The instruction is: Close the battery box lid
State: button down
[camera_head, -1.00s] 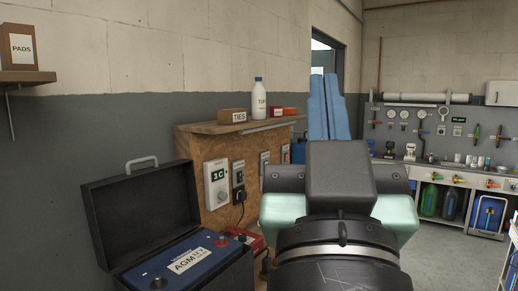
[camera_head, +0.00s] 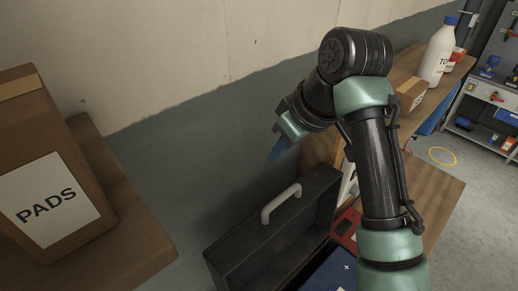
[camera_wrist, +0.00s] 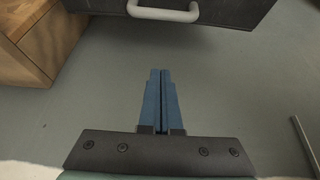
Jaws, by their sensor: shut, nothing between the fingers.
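The black battery box lid (camera_head: 268,238) stands open in the head view, with a pale grey handle (camera_head: 281,204) on its upper edge. Part of the blue battery (camera_head: 335,273) shows beside it at the bottom edge. My gripper (camera_head: 275,155) is shut and empty, above the handle in the picture and in front of the wall. In the wrist view the two blue fingers (camera_wrist: 160,72) are together and point toward the lid (camera_wrist: 225,8) and its handle (camera_wrist: 163,13) at the top. A gap shows between fingertips and handle. Most of the box is out of view.
A shelf (camera_head: 140,262) with a PADS box (camera_head: 48,165) is at the left. The wall (camera_head: 180,160) is behind my gripper.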

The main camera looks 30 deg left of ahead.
jog(key=f+b, duration=0.9)
jog(key=shift+w+a+f, duration=0.1)
jog(key=shift+a+f, duration=0.1)
jog(key=shift+f, duration=0.05)
jog(key=shift+s+d+r, duration=0.15)
jog(key=shift+s+d, duration=0.1)
jog(key=shift+d, duration=0.15)
jog(key=shift+w, duration=0.15)
